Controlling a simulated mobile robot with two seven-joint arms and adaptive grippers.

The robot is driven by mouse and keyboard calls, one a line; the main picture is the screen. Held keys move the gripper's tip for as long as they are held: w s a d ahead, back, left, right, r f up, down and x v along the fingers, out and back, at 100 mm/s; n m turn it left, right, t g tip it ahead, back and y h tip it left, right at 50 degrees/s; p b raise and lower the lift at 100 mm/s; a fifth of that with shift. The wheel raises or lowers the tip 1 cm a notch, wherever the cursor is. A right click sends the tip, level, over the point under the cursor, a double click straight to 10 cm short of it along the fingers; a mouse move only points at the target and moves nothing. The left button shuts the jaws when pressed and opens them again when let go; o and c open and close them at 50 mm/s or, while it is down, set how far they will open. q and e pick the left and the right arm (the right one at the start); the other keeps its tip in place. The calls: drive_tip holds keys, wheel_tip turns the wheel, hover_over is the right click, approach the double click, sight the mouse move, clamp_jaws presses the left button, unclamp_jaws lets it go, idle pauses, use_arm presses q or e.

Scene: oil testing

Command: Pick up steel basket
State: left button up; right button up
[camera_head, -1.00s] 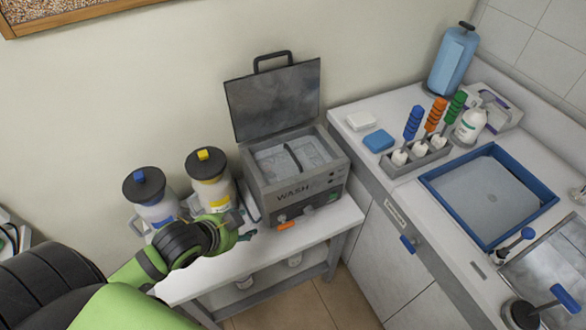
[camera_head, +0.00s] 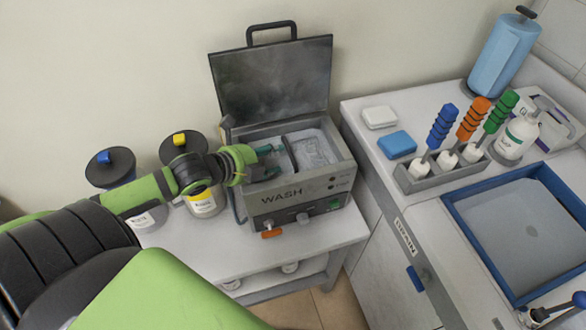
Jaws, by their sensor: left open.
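The steel basket (camera_head: 312,149) sits inside the open grey wash unit (camera_head: 295,196), whose lid (camera_head: 272,78) stands raised at the back. A thin upright dark handle or divider runs across the middle of the basket. My left gripper (camera_head: 272,160) is over the left part of the wash unit's opening, beside that handle. Its fingers are open and point right; whether they touch the handle I cannot tell. My arm hides part of the basket's left side. My right gripper is not in view.
Two jars with dark lids, one with a blue knob (camera_head: 103,157) and one with a yellow knob (camera_head: 180,139), stand left of the unit behind my arm. The right counter holds a brush rack (camera_head: 440,174), a blue sponge (camera_head: 396,144) and a blue-rimmed tray (camera_head: 478,240).

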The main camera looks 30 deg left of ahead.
use_arm(q)
drive_tip(key=shift+w+d+f, duration=0.1)
drive_tip(key=shift+w+d, duration=0.05)
drive_tip(key=shift+w, duration=0.15)
drive_tip(key=shift+p+x, duration=0.55)
drive_tip(key=shift+x, duration=1.85)
drive_tip(key=shift+w+d, duration=0.1)
drive_tip(key=shift+w, duration=0.1)
drive_tip(key=shift+c, duration=0.4)
clamp_jaws()
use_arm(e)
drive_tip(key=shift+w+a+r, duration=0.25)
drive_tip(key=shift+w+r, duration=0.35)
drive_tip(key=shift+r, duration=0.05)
